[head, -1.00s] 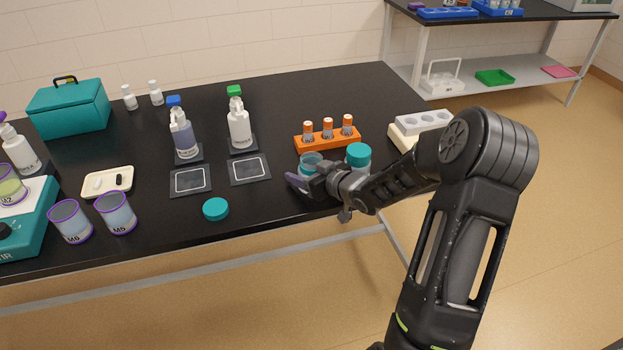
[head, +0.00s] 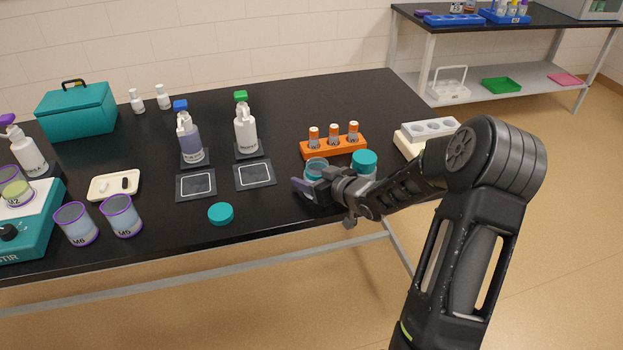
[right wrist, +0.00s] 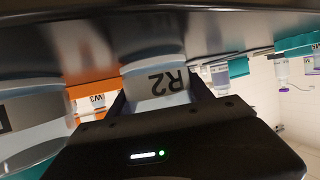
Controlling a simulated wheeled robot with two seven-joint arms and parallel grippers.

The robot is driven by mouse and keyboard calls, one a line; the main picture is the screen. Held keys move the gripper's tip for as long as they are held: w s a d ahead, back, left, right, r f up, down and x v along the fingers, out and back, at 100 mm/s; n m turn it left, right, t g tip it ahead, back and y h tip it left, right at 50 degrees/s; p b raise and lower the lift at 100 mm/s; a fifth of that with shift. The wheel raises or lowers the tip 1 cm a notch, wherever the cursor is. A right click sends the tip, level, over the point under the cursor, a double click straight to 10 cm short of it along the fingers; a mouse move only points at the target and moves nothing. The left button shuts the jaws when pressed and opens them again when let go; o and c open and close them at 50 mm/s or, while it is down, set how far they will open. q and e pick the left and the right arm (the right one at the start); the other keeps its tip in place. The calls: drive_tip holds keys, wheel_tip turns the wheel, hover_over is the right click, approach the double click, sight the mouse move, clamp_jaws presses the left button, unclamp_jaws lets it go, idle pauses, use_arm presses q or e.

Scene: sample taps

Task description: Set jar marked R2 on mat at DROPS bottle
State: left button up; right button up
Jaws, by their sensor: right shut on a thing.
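The jar marked R2 (right wrist: 168,82) is clear with an open top and shows upside down in the right wrist view, between my fingers. In the head view its rim (head: 316,163) shows above my right gripper (head: 312,188), which is shut on it near the table's front right. I cannot tell whether the jar touches the table. Two dark mats with white squares, a left mat (head: 196,197) and a right mat (head: 254,184), lie before a bluish bottle (head: 191,142) and a white bottle (head: 246,133). Their labels are too small to read. My left gripper is not in view.
A teal-lidded jar (head: 364,161) stands just right of the gripper. An orange rack (head: 318,151) with tubes is behind it. A loose teal lid (head: 220,214) lies before the mats. Two purple-rimmed beakers stand further left. Both mats look empty.

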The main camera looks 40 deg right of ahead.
sight(311, 163)
drive_tip(key=shift+r, duration=0.2)
drive_tip(key=shift+r, duration=2.35)
drive_tip(key=shift+r+p, duration=0.7)
drive_tip(key=shift+r, duration=1.7)
